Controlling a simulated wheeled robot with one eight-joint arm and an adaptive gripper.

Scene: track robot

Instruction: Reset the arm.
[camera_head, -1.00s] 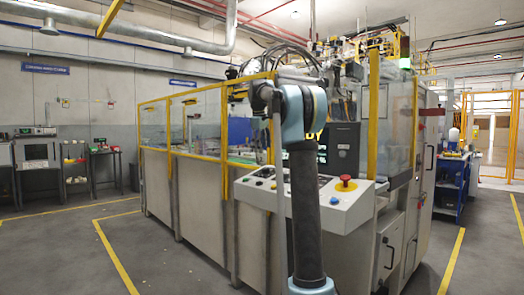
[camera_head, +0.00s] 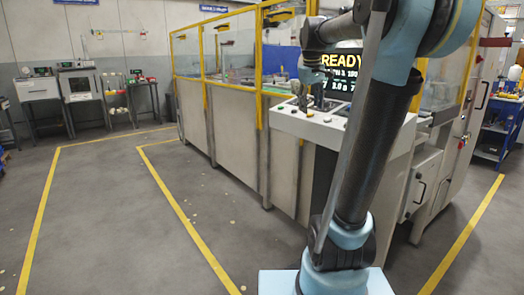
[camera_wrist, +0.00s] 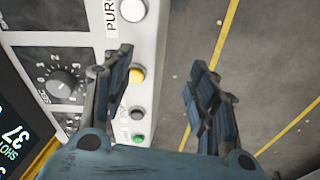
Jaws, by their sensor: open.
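My gripper (camera_wrist: 160,88) shows in the wrist view with its two dark fingers spread apart and nothing between them. It is beside a machine control panel (camera_wrist: 143,60), with the left finger overlapping the panel's edge and the right finger over the floor. In the head view my arm rises in front of the panel (camera_head: 285,118), and my gripper (camera_head: 303,100) is small and partly hard to make out just above it. A gap or contact between finger and panel cannot be told.
The panel carries a dial (camera_wrist: 62,84), a white button (camera_wrist: 132,10), a yellow button (camera_wrist: 136,75) and a green button (camera_wrist: 138,138). A lit screen (camera_head: 342,75) stands behind it. Fenced machine panels (camera_head: 235,140) run left. Open floor (camera_head: 110,215) with yellow lines lies at the left.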

